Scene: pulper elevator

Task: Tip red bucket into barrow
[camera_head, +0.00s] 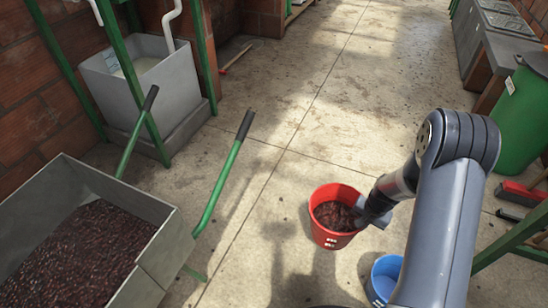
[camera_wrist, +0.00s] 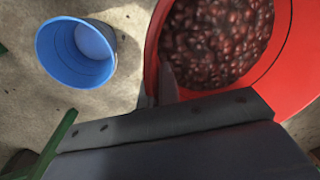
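The red bucket (camera_head: 323,236) is upright in the lower middle of the head view, with dark red cherries inside. It also fills the upper right of the wrist view (camera_wrist: 152,58). My gripper (camera_head: 366,210) is at the bucket's right rim. In the wrist view its fingers (camera_wrist: 156,92) sit on either side of the red wall, close against it, and look shut on the rim. I cannot tell whether the bucket's base touches the floor. The barrow (camera_head: 158,250) is at the lower left, a grey tray with green handles, holding a broad layer of dark red cherries.
A blue bucket (camera_head: 383,278) stands just right of the red one, also in the wrist view (camera_wrist: 60,68). A grey basin (camera_head: 160,90) in a green frame is behind the barrow. A green bin (camera_head: 522,115) stands right. The middle floor is clear.

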